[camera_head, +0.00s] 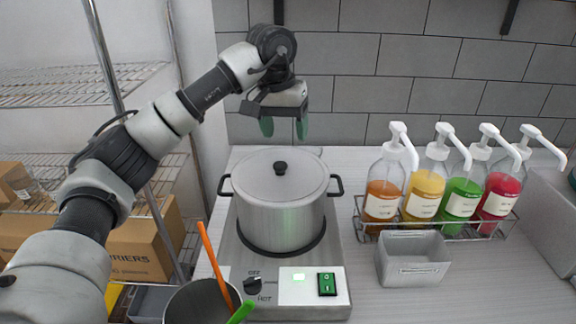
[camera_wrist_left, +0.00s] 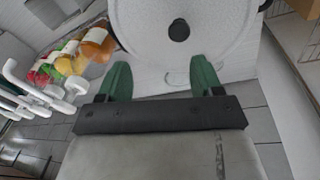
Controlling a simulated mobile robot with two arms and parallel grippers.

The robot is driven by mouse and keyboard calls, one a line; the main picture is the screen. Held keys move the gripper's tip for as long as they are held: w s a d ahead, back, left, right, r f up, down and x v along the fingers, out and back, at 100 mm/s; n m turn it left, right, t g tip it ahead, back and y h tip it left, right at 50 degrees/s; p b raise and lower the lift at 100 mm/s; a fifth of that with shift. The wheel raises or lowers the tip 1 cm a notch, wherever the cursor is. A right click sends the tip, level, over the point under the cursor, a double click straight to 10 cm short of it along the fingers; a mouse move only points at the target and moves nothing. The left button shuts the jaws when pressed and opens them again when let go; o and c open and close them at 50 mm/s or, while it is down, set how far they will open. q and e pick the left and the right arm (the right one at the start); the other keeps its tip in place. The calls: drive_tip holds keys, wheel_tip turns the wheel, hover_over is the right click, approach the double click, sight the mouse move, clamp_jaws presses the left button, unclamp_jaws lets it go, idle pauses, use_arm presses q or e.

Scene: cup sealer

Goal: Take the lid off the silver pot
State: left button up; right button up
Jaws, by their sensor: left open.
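The silver pot (camera_head: 281,220) stands on a hot plate with two black side handles. Its lid (camera_head: 262,172) is on it, with a black knob (camera_head: 280,168) in the middle. My left gripper (camera_head: 284,127) is open and empty, with green fingertips pointing down, above and behind the pot. In the left wrist view the open fingers (camera_wrist_left: 160,80) point toward the lid (camera_wrist_left: 218,42), and the knob (camera_wrist_left: 179,30) lies ahead of them, apart from them. My right gripper is not in view.
The hot plate (camera_head: 318,308) has a dial and a green switch. Several pump bottles (camera_head: 425,188) stand in a wire rack at right, behind a small grey bin (camera_head: 412,259). A dark container (camera_head: 195,304) with orange and green sticks is at the front. Wire shelves (camera_head: 75,88) are at left.

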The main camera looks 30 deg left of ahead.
use_arm(q)
drive_tip(key=y, duration=0.1)
drive_tip(key=p, duration=0.2)
hover_over(280, 164)
drive_tip(key=s, duration=0.1)
drive_tip(key=f, duration=0.3)
drive_tip(key=shift+d+f+m, duration=0.3)
drive_tip(key=shift+d+m, duration=0.1)
drive_tip(key=shift+f, duration=0.3)
drive_tip(key=f+p, duration=0.1)
drive_tip(key=f, duration=0.1)
drive_tip(key=f+p, duration=0.1)
drive_tip(key=f, duration=0.1)
drive_tip(key=shift+w+a+p, duration=0.3)
drive_tip(key=shift+w, duration=0.05)
drive_tip(key=shift+a+f, duration=0.1)
drive_tip(key=shift+f, duration=0.6)
drive_tip(key=shift+w, duration=0.1)
drive_tip(key=c, duration=1.1)
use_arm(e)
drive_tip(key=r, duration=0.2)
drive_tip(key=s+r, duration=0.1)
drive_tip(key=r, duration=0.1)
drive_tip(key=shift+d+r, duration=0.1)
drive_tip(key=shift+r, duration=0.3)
